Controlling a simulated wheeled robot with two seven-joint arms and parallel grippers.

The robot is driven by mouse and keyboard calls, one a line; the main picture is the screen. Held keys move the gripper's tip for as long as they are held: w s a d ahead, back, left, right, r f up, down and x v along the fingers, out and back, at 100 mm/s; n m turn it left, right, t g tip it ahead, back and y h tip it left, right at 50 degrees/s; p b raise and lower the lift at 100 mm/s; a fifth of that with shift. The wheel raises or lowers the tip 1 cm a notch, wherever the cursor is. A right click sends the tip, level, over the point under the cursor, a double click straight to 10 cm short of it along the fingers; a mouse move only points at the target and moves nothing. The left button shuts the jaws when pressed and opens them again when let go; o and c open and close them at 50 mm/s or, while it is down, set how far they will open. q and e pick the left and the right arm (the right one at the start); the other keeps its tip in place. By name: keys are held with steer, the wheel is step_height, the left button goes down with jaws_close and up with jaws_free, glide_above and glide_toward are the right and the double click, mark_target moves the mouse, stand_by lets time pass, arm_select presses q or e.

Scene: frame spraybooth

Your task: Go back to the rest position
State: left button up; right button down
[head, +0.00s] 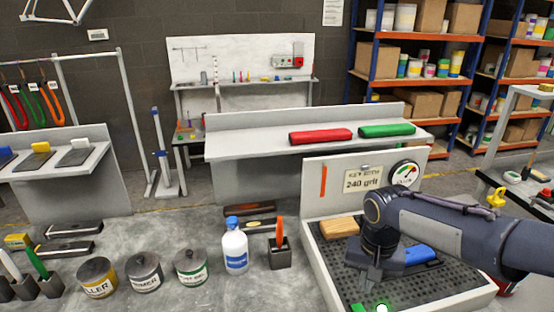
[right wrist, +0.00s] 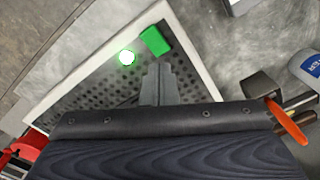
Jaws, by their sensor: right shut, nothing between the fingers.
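My right gripper (head: 367,284) is shut and empty. It points down over the dark perforated bed of the sanding station (head: 450,292), and its arm comes in from the right. In the right wrist view the closed fingers (right wrist: 158,72) are over the same perforated bed. A green block (right wrist: 156,41) lies near the corner of the bed, beside a glowing green light (right wrist: 127,57). A blue block (head: 420,255) and a wooden block (head: 341,228) lie on the bed, partly behind my arm. My left gripper is not in view.
A white bottle (head: 236,250), lidded cans (head: 144,273) and a holder with an orange-handled tool (head: 279,250) stand on the bench to the left. The station's back panel (head: 330,195) rises behind the bed. A rear shelf holds red (head: 320,136) and green (head: 387,130) bundles.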

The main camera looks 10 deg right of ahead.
steer(key=s+a+r+n+t+y, duration=0.1)
steer(key=s+a+t, duration=0.1)
steer(key=s, duration=0.6)
steer(key=s+a+r+n+t+y, duration=0.1)
steer(key=s+a+n+t+y, duration=0.1)
steer(key=s, duration=0.6)
steer(key=shift+s+t+y, duration=0.3)
steer(key=shift+t, duration=0.4)
